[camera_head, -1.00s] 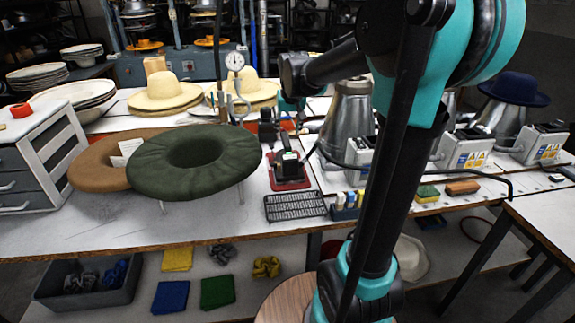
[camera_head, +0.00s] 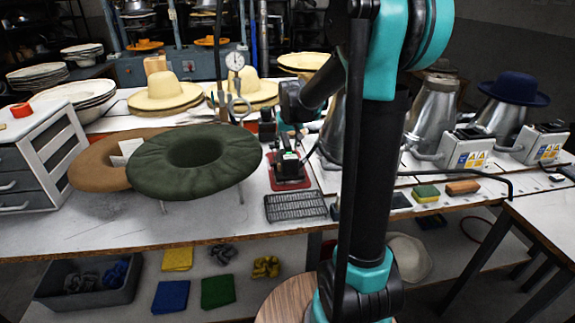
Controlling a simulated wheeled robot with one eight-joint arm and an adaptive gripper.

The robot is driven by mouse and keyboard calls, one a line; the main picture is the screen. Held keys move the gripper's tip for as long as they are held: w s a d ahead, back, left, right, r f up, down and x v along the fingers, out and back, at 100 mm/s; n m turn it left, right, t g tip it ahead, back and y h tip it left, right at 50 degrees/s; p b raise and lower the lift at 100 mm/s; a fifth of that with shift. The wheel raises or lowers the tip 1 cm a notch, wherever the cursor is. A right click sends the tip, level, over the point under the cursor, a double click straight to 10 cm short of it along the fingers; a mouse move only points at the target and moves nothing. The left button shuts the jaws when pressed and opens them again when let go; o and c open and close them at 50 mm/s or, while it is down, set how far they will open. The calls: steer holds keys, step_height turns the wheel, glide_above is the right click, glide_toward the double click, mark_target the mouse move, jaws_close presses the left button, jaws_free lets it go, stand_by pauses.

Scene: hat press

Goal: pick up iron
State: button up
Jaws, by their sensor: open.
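The iron (camera_head: 289,162) is small and dark. It stands upright on a red mat (camera_head: 290,184) near the middle of the white worktable, just right of the green padded ring. My gripper (camera_head: 289,134) is open and hangs close above the iron, at or slightly behind its top. The fingers are small and partly hidden by dark parts, so I cannot tell whether they touch the iron. My own arm crosses the picture right of the iron.
The green padded ring (camera_head: 160,172) stands on thin legs to the left. A black grid rack (camera_head: 296,206) lies in front of the iron. Metal hat forms (camera_head: 431,118) stand to the right. Straw hats (camera_head: 165,92) and a dial gauge (camera_head: 235,62) are behind.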

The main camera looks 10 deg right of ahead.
steer(key=shift+c, duration=0.4)
jaws_close()
steer(key=shift+r, duration=0.1)
